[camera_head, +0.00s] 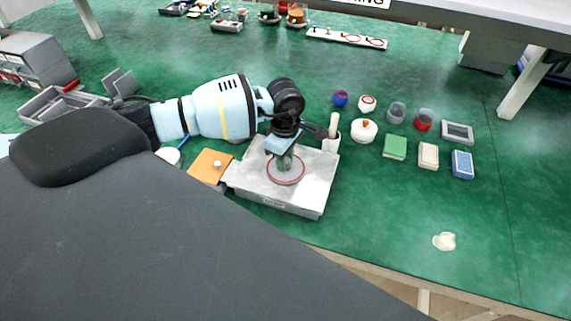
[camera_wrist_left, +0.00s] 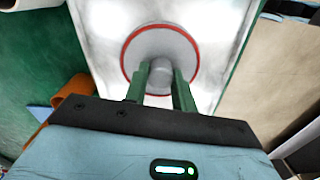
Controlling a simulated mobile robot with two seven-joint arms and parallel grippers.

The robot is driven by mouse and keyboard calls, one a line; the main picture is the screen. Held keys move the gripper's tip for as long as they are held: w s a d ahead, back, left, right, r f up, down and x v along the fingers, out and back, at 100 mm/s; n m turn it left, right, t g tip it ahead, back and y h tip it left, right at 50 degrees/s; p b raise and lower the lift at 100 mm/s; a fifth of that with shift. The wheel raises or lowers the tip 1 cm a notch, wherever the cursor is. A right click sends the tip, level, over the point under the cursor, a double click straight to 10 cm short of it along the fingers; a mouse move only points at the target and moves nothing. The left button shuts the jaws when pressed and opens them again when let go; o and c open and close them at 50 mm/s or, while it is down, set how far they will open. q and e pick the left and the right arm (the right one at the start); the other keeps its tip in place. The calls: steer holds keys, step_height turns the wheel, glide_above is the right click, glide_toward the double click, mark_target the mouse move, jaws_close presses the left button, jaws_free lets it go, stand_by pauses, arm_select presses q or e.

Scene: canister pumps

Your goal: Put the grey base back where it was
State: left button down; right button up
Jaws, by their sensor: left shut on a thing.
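The grey base (camera_wrist_left: 145,45) is a round grey disc with a short upright knob in its middle. In the left wrist view the disc sits inside a red ring on a pale metal plate (camera_wrist_left: 218,30). My left gripper (camera_wrist_left: 160,78) is shut on the knob, one finger on each side. In the head view my left gripper (camera_head: 287,160) points down over the red ring, and the plate (camera_head: 310,190) shows as a low grey platform. The gripper hides part of the base there. I cannot tell whether the base touches the plate. My right gripper is not in view.
A white lidded pot (camera_head: 364,131) and several small jars and boxes stand to the right. The green table in front right is mostly clear.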

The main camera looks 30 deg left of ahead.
arm_select(q)
steer(key=shift+r, duration=0.1)
steer(key=shift+r, duration=0.8)
steer(key=shift+s+d+r, duration=0.15)
steer(key=shift+s+r, duration=0.05)
steer(key=shift+r, duration=0.25)
steer(key=shift+s+d+r, duration=0.1)
steer(key=shift+s+r, duration=0.1)
steer(key=shift+r, duration=0.25)
steer(key=s+d+r, duration=0.1)
steer(key=s+d, duration=0.7)
steer(key=s, duration=0.5)
steer(key=shift+r, duration=0.25)
steer(key=shift+w, duration=0.1)
step_height(320, 180, up, 6)
steer(key=w+m, duration=0.3)
steer(key=m, duration=1.5)
steer(key=shift+f, duration=0.15)
steer(key=shift+a, duration=0.1)
